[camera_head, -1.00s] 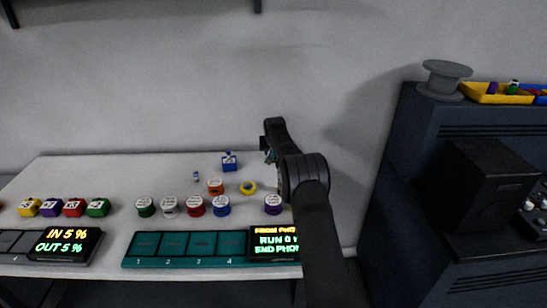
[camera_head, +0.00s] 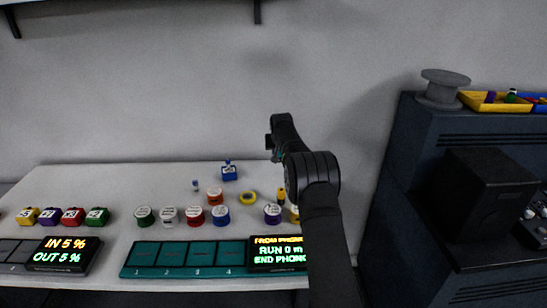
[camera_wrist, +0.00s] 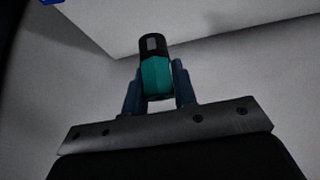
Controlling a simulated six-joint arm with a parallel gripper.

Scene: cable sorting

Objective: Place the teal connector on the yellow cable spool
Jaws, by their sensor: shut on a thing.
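The teal connector (camera_wrist: 156,76) is between the fingers of my gripper (camera_wrist: 158,88) in the wrist view, with a dark end pointing away. In the head view my gripper (camera_head: 274,150) is raised over the back right of the table, clear of the spools, and a bit of teal shows at it. A yellow spool (camera_head: 294,214) with a pale top stands at the right end of the spool row. My arm hides part of it.
Purple (camera_head: 272,214), blue (camera_head: 220,215), red (camera_head: 194,216) and green (camera_head: 144,216) spools stand in the row. A teal numbered tray (camera_head: 188,272) is in front.

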